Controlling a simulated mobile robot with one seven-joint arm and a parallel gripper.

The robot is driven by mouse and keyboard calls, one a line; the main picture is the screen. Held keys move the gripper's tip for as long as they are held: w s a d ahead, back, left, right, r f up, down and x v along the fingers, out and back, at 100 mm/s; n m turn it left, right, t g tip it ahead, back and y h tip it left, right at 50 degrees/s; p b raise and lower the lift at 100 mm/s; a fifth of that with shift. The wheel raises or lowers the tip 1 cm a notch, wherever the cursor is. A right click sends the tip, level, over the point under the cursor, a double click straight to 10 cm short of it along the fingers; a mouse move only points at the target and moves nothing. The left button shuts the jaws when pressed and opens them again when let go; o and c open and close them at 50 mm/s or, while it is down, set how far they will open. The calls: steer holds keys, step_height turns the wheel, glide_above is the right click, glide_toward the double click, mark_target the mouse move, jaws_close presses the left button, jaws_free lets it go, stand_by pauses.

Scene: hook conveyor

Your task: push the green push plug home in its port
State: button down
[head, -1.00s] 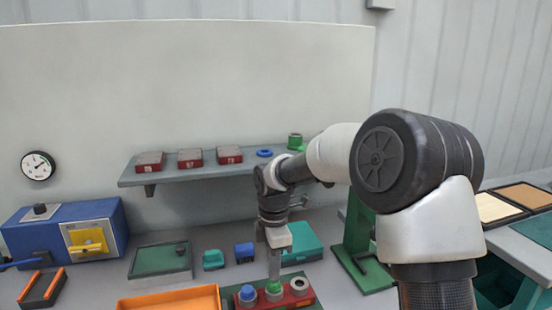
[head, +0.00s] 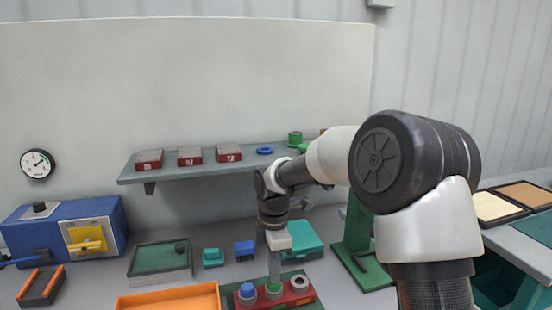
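The green push plug (head: 274,291) sits upright at the middle port of a red block (head: 262,307) low in the head view. A blue plug (head: 247,291) stands in the left port, and the right port (head: 299,284) shows a pale ring with a dark opening. My gripper (head: 274,280) points straight down over the green plug, with its tips at or touching the plug's top. The fingers show as one narrow grey strip, so their opening cannot be made out. How deep the plug sits is too small to tell.
An orange tray (head: 170,301) lies just left of the block. A teal box (head: 304,242) and a green stand (head: 362,262) are behind and to the right. Small teal (head: 213,258) and blue (head: 245,251) pieces lie behind the tray. A shelf (head: 190,172) hangs above.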

step_height(320, 180, up, 7)
steer(key=p, duration=0.6)
stand_by(0.4)
